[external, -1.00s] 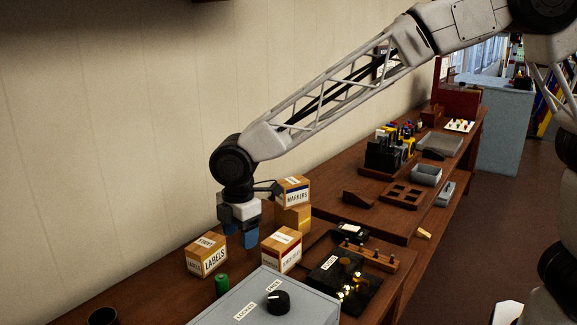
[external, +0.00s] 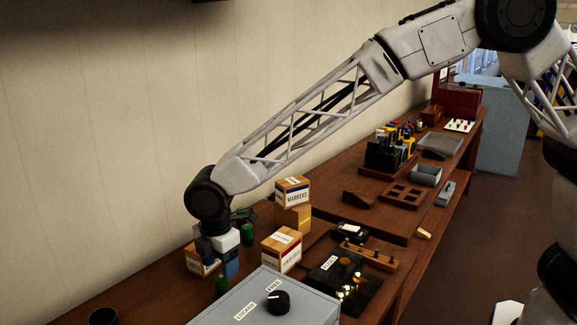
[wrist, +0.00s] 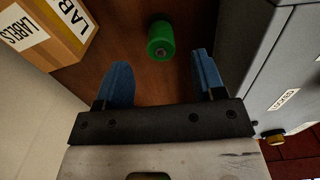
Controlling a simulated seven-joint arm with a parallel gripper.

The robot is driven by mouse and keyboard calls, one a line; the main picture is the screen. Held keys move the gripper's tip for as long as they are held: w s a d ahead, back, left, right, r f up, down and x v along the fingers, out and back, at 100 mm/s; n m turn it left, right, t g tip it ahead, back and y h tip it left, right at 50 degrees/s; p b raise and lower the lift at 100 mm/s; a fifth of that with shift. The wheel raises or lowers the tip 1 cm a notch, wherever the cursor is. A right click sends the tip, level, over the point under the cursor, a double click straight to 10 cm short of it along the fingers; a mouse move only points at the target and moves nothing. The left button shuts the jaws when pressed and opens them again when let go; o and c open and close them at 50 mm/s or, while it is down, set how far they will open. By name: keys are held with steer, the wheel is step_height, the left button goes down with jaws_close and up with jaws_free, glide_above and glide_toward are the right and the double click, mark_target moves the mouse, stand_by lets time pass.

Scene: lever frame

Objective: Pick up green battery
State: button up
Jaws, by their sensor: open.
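A green battery (external: 222,285) stands on the wooden table between the LABELS box and the grey cabinet. It shows in the wrist view (wrist: 160,38) as a green cylinder, beyond and between my blue fingertips. My gripper (external: 230,268) points down just above and behind it. In the wrist view my gripper (wrist: 161,60) has its fingers apart with nothing held. A second green cylinder (external: 248,233) stands farther back, behind my gripper; I cannot tell whether it is a battery too.
The LABELS box (external: 198,262) is close beside my gripper, partly hidden by it; it also shows in the wrist view (wrist: 50,25). The grey cabinet (external: 235,308) with a black knob stands on the right. More cardboard boxes (external: 281,252) stand behind. A dark cup (external: 103,316) sits front left.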

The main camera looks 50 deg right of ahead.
mark_target(221, 276)
steer(key=shift+f, duration=0.5)
steer(key=shift+f, duration=2.6)
steer(key=c, duration=1)
steer(key=shift+r, duration=0.1)
steer(key=shift+r, duration=4.9)
